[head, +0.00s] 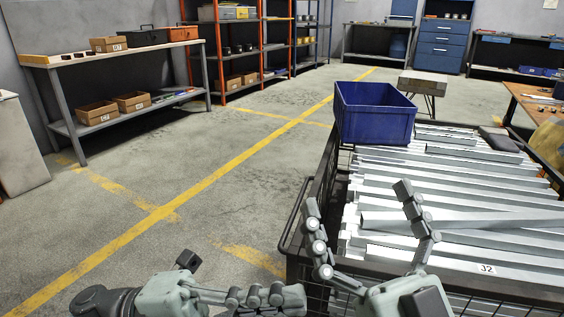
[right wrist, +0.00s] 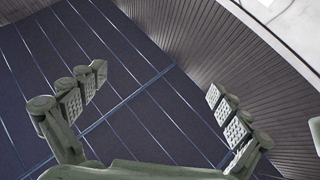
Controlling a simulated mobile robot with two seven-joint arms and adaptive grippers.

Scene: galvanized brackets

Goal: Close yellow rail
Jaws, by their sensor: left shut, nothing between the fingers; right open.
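I cannot make out a yellow rail in either view. The yellow I see is mostly painted floor lines (head: 225,168); a dull yellow object (head: 549,145) is cut off at the right edge. My left gripper (head: 290,298) is shut and empty, low at the bottom of the head view. My right gripper (head: 354,198) is open and empty, its fingers raised in front of the near left corner of the wire cart (head: 290,235). Its open fingers also show in the right wrist view (right wrist: 157,82), against dark panels, with nothing between them.
The cart holds several long galvanized brackets (head: 450,180) and a label reading J2. A blue bin (head: 375,118) sits at its far left corner. A workbench (head: 115,52) with cardboard boxes stands at the left wall. A stool (head: 422,84) is behind the cart. The floor left of the cart is clear.

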